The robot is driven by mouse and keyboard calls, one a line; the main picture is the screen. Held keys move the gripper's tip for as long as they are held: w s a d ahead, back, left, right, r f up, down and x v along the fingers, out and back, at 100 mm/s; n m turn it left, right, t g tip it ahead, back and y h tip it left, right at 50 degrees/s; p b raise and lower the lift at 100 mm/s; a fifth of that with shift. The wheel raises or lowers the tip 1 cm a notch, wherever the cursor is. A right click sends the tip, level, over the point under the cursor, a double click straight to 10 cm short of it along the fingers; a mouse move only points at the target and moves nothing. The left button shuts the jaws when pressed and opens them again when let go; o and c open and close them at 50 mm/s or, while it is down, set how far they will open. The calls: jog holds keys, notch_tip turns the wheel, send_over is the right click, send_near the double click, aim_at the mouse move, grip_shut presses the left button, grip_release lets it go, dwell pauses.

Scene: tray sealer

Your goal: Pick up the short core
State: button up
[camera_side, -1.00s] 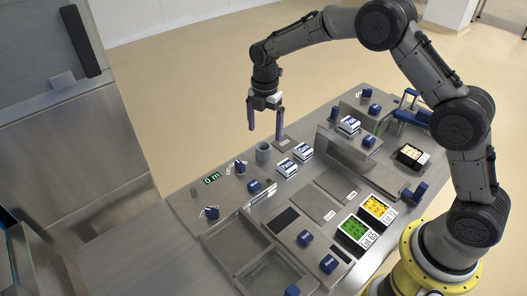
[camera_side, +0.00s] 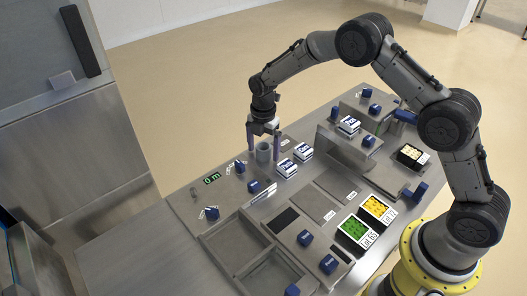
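The short core (camera_side: 263,152) is a small grey hollow cylinder standing upright on the metal table. My gripper (camera_side: 264,155) points straight down over it, with one purple finger on the left of the core and one on the right. The fingers are open around the core. A narrow gap seems to show on each side, though contact is hard to judge at this size.
Two white-and-blue labelled blocks (camera_side: 286,167) lie right of the core. Several small blue parts stand around it, one (camera_side: 240,166) close on the left. A grey upright wall (camera_side: 345,154) stands farther right. Recessed compartments (camera_side: 237,240) lie in front.

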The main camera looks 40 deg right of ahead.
jog(key=c, duration=1.4)
jog(key=shift+o, duration=0.2)
jog(key=shift+r, duration=0.1)
